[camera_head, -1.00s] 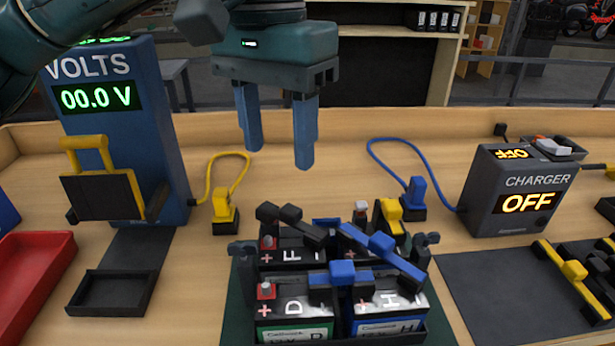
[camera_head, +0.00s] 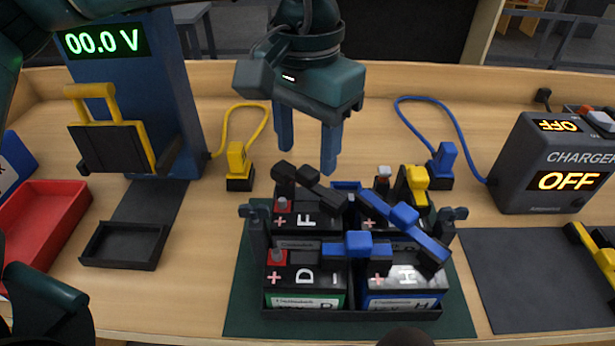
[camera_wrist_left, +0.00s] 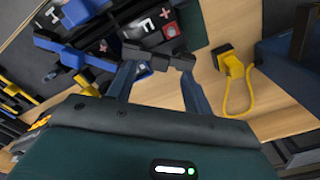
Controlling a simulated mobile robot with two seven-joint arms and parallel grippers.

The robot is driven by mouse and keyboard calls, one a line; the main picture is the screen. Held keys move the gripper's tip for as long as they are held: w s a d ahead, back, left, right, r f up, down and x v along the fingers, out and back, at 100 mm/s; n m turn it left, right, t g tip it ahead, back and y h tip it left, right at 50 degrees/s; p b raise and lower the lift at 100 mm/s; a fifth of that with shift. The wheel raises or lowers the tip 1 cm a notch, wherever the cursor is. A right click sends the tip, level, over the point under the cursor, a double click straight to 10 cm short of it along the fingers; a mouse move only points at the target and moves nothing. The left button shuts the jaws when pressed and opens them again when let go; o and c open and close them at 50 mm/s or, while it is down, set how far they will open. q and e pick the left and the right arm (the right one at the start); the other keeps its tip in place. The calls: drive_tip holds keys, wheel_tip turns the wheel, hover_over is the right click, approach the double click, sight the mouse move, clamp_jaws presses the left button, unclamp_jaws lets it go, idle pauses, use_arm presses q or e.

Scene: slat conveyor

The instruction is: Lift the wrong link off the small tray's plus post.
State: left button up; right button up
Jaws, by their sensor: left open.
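A black tray (camera_head: 352,315) holds several batteries with letters F, D and H showing. A black link (camera_head: 311,188) slants over the F battery (camera_head: 303,222). A blue-and-black link (camera_head: 406,220) slants over the right side. Another link with a blue block (camera_head: 347,245) lies across the front batteries. A yellow-topped link (camera_head: 414,180) stands at the back right. Red plus posts show at F (camera_head: 282,206) and D (camera_head: 277,257). My left gripper (camera_head: 307,160) is open and empty above the black link's left end. In the left wrist view that link (camera_wrist_left: 158,55) shows near the fingertips. My right gripper is not in view.
A blue volt meter (camera_head: 160,100) stands left, with an empty small black tray (camera_head: 125,264) before it and a red bin (camera_head: 45,220). A yellow-corded plug (camera_head: 238,165) and blue-corded plug (camera_head: 443,160) stand behind the batteries. The charger (camera_head: 540,165) at right reads OFF.

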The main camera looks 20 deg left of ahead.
sight(307, 170)
use_arm(q)
drive_tip(key=shift+w+f, duration=0.1)
drive_tip(key=shift+f, duration=1.65)
drive_tip(key=c, duration=1.1)
